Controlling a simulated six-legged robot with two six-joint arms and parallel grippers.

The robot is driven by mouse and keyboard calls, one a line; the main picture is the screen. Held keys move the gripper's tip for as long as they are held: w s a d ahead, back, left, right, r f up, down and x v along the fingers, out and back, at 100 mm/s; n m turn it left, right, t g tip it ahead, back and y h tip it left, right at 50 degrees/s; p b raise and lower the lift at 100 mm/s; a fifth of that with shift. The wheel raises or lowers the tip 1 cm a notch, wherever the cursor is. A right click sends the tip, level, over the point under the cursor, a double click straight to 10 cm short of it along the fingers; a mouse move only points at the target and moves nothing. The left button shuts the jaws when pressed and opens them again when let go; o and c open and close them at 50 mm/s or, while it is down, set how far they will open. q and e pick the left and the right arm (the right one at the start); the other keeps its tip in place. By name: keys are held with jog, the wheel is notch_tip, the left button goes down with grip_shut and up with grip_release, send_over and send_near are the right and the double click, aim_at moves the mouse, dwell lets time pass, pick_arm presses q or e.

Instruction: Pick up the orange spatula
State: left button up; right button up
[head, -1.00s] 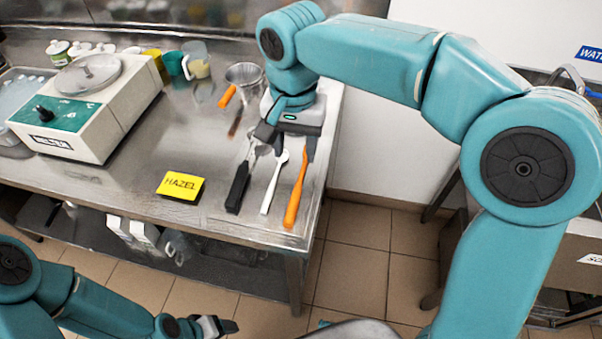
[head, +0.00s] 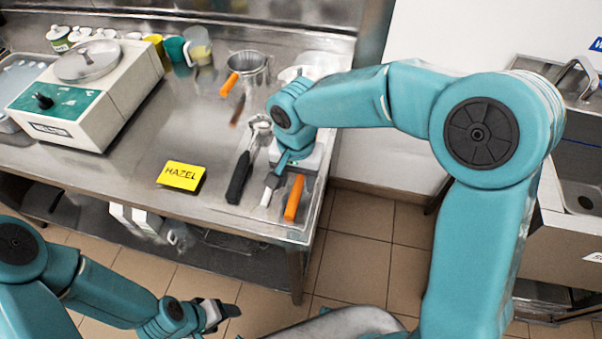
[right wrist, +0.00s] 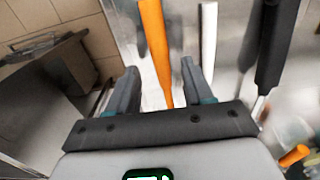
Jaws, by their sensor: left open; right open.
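The orange spatula (head: 293,199) lies on the steel table near its right front corner; its far part is hidden under my right gripper. My right gripper (head: 282,182) is open, pointing down over the tools. My left gripper (head: 232,310) is open and empty, low in front of the table, far from the spatula.
A white-handled tool (head: 267,195) lies close beside the spatula, and a black-handled tool (head: 240,178) lies further left.

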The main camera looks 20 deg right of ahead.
jog(key=shift+a+f, duration=0.1)
jog(key=shift+f, duration=1.15)
grip_shut()
